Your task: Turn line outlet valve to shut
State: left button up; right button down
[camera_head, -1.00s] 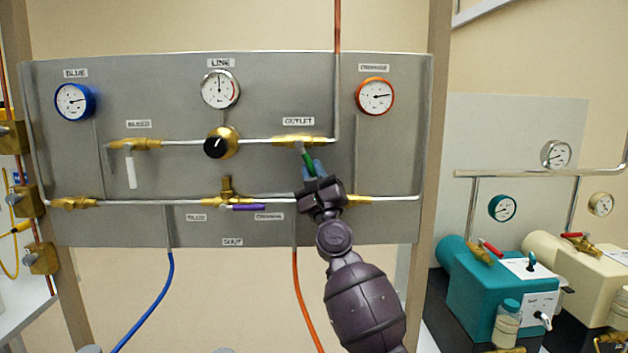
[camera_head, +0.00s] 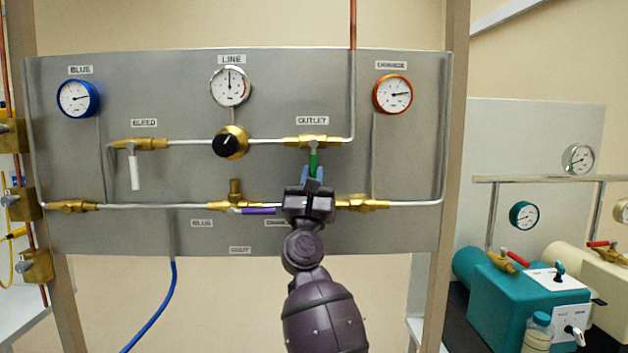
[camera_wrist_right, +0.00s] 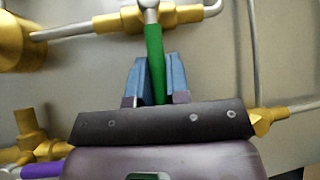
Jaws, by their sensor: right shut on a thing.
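The line outlet valve (camera_head: 312,141) is a brass body under the OUTLET label (camera_head: 312,120) on the grey panel. Its green lever (camera_head: 313,163) hangs straight down, across the horizontal pipe. My right gripper (camera_head: 312,174) is shut on the lower part of the green lever. In the right wrist view the blue fingers (camera_wrist_right: 158,82) stand on either side of the green lever (camera_wrist_right: 154,55), and its lower end is hidden between them. My left gripper is not in view.
A black-knobbed regulator (camera_head: 230,142) sits left of the valve. A bleed valve with a white lever (camera_head: 135,172) is further left. A purple lever (camera_head: 258,211) lies just left of my right gripper. Teal equipment (camera_head: 525,300) stands at the right.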

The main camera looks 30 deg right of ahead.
jog(key=c, duration=1.1)
grip_release()
jog(key=shift+a, duration=0.1)
jog(key=shift+f, duration=0.2)
jog(key=b+v, duration=0.1)
jog(key=v, duration=0.9)
jog(key=shift+s+a, duration=0.2)
